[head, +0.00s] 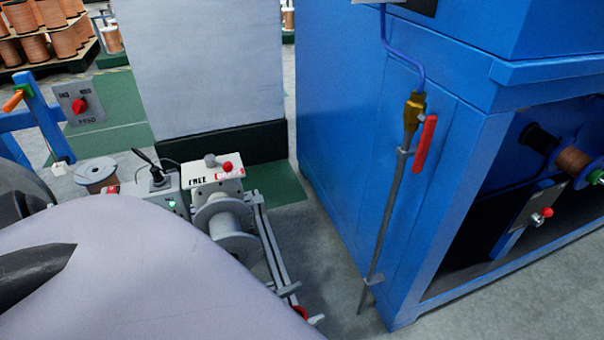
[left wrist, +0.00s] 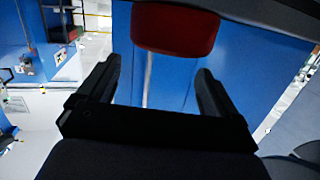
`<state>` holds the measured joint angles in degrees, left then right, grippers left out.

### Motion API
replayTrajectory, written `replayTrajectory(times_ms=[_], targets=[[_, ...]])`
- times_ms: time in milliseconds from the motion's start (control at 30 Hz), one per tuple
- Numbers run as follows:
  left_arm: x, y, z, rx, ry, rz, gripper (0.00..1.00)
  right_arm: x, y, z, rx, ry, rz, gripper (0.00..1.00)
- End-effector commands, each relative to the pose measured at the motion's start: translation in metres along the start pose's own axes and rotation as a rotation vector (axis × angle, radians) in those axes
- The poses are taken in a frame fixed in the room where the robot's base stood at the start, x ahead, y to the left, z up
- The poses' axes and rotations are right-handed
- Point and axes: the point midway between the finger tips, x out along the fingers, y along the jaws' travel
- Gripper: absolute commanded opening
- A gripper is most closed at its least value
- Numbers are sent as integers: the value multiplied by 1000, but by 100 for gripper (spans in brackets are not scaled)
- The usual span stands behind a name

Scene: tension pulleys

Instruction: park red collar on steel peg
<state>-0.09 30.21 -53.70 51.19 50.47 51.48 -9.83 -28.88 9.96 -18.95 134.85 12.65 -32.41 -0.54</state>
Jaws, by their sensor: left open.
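In the left wrist view my left gripper (left wrist: 160,78) is open, its two dark fingers apart with nothing between them. A dark red rounded piece (left wrist: 175,28) shows beyond the fingertips at the top edge; I cannot tell whether it is the red collar. In the head view a small red ring-like part (head: 300,312) shows at the end of the metal rail, partly cut off by my pale arm. It may be the red collar. No steel peg can be made out for certain. My arm's pale shell hides the left fingers in the head view. My right gripper is not in view.
A blue cabinet (head: 365,120) with a pipe and red lever (head: 425,143) stands at the right. A grey spool (head: 228,225) sits beside the rail (head: 268,240), below a box (head: 212,172) with a red knob. Floor is clear between rail and cabinet.

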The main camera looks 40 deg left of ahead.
Motion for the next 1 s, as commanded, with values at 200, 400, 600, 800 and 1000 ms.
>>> replayTrajectory(times_ms=[200, 400, 600, 800, 1000], targets=[[-7, -2, -45, 0, 2, -2, 93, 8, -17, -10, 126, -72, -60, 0], [-12, -4, -80, 0, 2, -1, 93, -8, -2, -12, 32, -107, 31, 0], [-17, -6, -115, 0, 3, -2, 93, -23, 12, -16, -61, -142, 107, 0], [-20, -7, -140, 0, 3, -3, 93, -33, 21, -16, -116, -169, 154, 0], [-21, -7, -149, 0, 4, -3, 93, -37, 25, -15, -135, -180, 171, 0]])
